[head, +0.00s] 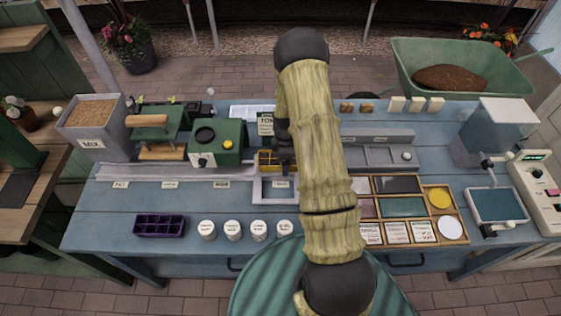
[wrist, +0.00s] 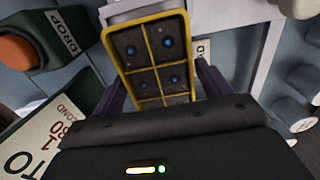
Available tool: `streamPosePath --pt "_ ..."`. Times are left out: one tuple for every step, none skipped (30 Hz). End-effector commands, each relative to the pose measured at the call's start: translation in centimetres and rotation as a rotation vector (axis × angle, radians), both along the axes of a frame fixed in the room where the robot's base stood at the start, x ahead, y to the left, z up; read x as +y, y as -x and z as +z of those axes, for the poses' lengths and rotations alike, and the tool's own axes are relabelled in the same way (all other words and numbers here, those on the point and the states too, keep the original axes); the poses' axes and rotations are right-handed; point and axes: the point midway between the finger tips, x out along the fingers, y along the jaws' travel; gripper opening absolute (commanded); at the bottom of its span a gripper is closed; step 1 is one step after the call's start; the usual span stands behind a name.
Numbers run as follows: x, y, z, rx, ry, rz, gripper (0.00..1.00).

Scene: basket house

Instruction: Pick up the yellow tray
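The yellow tray (head: 266,161) sits near the middle of the blue bench, just behind a white frame (head: 258,191), partly hidden by my arm in the head view. In the wrist view the yellow tray (wrist: 156,67) has a yellow rim and dividers, with dark cells that each hold a blue dot. My gripper (wrist: 160,80) is over the tray, with one finger on each side of it. The fingers look spread, with narrow gaps to the tray's sides. Whether a fingertip touches the tray is hidden.
A green machine (head: 216,142) stands close to the left of the tray. A purple tray (head: 159,226) and several white-lidded jars (head: 233,230) line the front. A wooden sorting box (head: 409,208) lies to the right. Clear blue bench shows at the front left.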

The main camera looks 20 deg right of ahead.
Motion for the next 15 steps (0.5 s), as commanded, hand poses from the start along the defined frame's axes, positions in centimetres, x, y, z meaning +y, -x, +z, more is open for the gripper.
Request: streamPosePath --pt "0.00 0.00 0.01 0.000 0.000 0.000 0.68" --pt "0.00 0.00 0.01 0.000 0.000 0.000 0.62" --pt "0.00 0.00 0.01 0.000 0.000 0.000 0.54" --pt "0.00 0.00 0.01 0.000 0.000 0.000 0.48" --pt "0.00 0.00 0.01 0.000 0.000 0.000 0.42" --pt "0.00 0.00 0.01 0.000 0.000 0.000 0.34" --pt "-0.01 -0.02 0.04 -0.001 0.000 0.000 0.34" --pt "0.00 -0.03 0.04 -0.001 0.000 0.000 0.30" --pt "0.00 -0.03 0.05 -0.001 0.000 0.000 0.30" --pt "0.00 -0.03 0.05 -0.001 0.000 0.000 0.30" --pt "0.00 -0.03 0.05 -0.001 0.000 0.000 0.30" --pt "0.00 -0.03 0.06 -0.001 0.000 0.000 0.30" --pt "-0.01 -0.04 0.09 -0.001 0.000 0.000 0.30" --pt "-0.01 -0.04 0.14 -0.001 0.000 0.000 0.30" --pt "-0.01 -0.05 0.26 -0.001 0.000 0.000 0.30"
